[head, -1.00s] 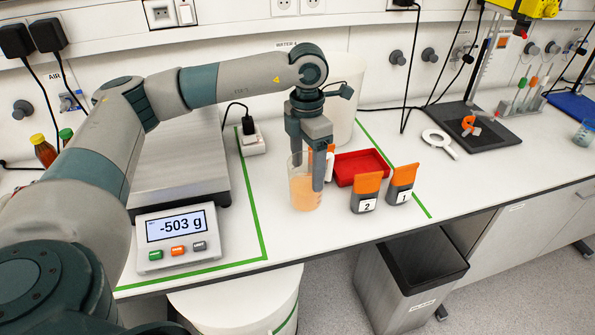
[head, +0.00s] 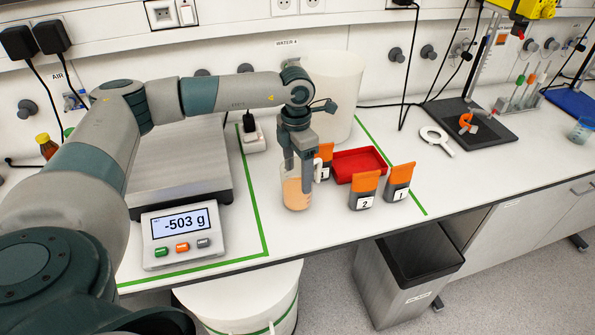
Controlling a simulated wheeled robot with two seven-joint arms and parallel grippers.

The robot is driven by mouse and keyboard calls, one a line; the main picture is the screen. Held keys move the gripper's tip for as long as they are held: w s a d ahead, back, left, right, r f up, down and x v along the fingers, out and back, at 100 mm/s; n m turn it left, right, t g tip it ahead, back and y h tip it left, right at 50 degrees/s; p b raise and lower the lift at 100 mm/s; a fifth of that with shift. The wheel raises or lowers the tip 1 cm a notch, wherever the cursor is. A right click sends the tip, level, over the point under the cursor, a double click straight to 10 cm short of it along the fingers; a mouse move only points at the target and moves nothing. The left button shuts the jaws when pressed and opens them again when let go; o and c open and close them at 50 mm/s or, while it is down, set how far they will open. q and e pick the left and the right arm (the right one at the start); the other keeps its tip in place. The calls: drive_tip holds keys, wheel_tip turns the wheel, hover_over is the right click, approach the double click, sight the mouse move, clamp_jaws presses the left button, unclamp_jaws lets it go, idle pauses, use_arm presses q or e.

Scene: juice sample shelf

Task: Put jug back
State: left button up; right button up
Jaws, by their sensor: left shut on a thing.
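The jug (head: 295,196) is clear and holds orange juice. The gripper hides part of the rim. The scale (head: 181,236) reads -503 g and its grey plate (head: 180,170) is bare where it shows. My right gripper is not in view.
Orange-topped containers marked 2 (head: 364,191) and 1 (head: 398,184) stand right of the jug; another (head: 325,163) stands just behind the gripper. A red tray (head: 359,163) lies behind them. A large white container (head: 340,95) stands at the back. The bench's front edge is close.

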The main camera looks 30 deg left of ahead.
use_arm(q)
drive_tip(key=shift+f, duration=0.6)
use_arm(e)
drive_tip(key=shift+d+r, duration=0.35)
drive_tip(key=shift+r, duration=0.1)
use_arm(q)
drive_tip(key=shift+f, duration=0.3)
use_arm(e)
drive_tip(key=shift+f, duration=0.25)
use_arm(q)
drive_tip(key=o, duration=2)
drive_tip(key=shift+r, duration=0.1)
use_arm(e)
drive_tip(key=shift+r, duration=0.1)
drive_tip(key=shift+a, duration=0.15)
